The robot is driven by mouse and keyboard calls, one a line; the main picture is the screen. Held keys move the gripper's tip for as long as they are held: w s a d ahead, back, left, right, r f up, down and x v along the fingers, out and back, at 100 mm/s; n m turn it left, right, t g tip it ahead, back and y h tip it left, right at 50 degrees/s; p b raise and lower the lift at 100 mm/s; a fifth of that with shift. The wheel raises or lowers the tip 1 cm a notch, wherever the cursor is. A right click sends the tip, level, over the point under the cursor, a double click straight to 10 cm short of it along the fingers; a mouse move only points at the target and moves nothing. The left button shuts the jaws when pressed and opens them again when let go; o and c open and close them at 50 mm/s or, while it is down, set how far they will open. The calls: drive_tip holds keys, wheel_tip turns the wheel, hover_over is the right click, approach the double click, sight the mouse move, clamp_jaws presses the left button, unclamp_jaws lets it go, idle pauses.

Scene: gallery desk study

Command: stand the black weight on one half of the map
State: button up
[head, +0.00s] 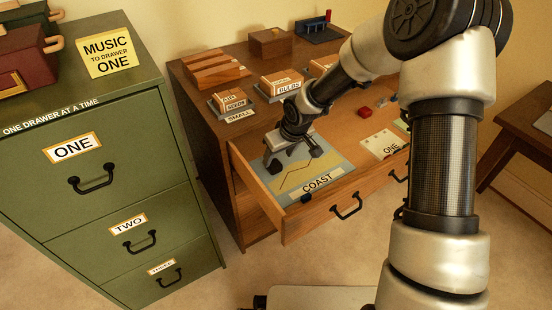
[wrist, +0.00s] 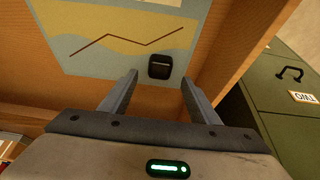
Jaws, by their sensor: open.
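The map (head: 328,164) lies flat in the open desk drawer, blue-grey with a yellow band and a dark zigzag line, beside a COAST label (head: 318,182). In the wrist view the map (wrist: 90,62) fills the upper part. The black weight (wrist: 160,66) is a small dark block on the blue-grey part, near the map's edge by my gripper. My gripper (wrist: 158,79) is open, with its fingertips to either side of the weight and just short of it. In the head view my gripper (head: 291,158) is low over the map's back left, and the weight is hard to make out there.
The drawer's side wall (wrist: 235,60) is close to my gripper. A card marked ONE (head: 382,144) lies in the drawer to the right. Wooden blocks and boxes (head: 281,82) stand on the desk top. A green filing cabinet (head: 120,190) stands at the left.

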drive_tip(key=p+v, duration=0.1)
drive_tip(key=v, duration=0.5)
